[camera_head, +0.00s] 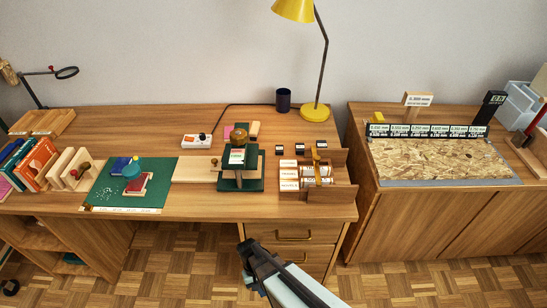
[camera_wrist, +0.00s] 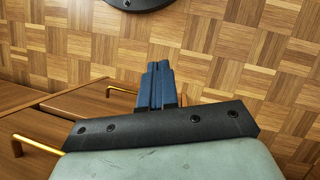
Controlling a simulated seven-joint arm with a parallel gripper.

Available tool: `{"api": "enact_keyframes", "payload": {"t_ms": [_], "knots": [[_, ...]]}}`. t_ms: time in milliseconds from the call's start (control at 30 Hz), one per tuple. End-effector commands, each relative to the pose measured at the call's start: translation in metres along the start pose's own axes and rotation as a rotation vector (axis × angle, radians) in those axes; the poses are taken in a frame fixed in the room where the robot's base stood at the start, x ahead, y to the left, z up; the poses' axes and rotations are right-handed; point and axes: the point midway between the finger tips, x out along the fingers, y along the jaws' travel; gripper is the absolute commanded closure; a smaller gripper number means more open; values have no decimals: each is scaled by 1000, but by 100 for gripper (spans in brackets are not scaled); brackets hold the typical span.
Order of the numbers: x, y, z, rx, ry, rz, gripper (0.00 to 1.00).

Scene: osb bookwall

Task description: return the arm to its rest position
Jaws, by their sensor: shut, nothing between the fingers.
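My gripper (camera_wrist: 156,84) is shut and empty. In the wrist view its blue fingers lie side by side over the parquet floor. In the head view my gripper (camera_head: 243,247) is at the bottom centre, in front of the wooden desk's drawers and below the level of the desk top. It appears apart from the desk and its objects. My pale green arm link runs from it to the lower right.
The wooden desk (camera_head: 140,122) carries a green mat (camera_head: 105,190), a dark green press (camera_head: 253,172) and a yellow lamp (camera_head: 315,113). A cabinet with a chipboard panel (camera_head: 440,162) stands right. Brass drawer handles (camera_wrist: 38,143) are near the gripper. Parquet floor (camera_wrist: 225,45) lies open.

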Motion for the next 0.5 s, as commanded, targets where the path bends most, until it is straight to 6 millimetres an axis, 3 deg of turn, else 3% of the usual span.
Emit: {"api": "enact_keyframes", "payload": {"t_ms": [33, 200, 500], "knots": [[7, 16, 10, 21, -13, -11, 100], [27, 57, 35, 74, -46, -46, 100], [60, 111, 89, 162, -102, -116, 100]]}}
